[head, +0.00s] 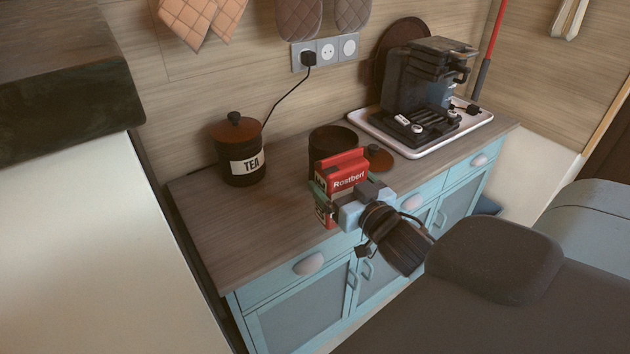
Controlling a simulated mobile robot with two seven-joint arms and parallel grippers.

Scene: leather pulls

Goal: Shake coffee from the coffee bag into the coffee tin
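The red coffee bag (343,172), with "Rostberf" lettering, is roughly upright at the counter's front edge. My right gripper (330,198) comes in from the right and is shut around the bag's lower part. I cannot tell whether the bag's base touches the counter. The dark coffee tin (331,138) stands open just behind the bag, which hides much of its front. A lid with a reddish-brown top (378,157) lies on the counter to the right of the tin. My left gripper is out of view.
A black tea tin (240,160) with its lid on stands at the left of the wooden counter (225,215). A coffee machine (425,90) sits on a white tray (487,119) at the right. A cable hangs from the wall socket (327,50). The counter's front left is clear.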

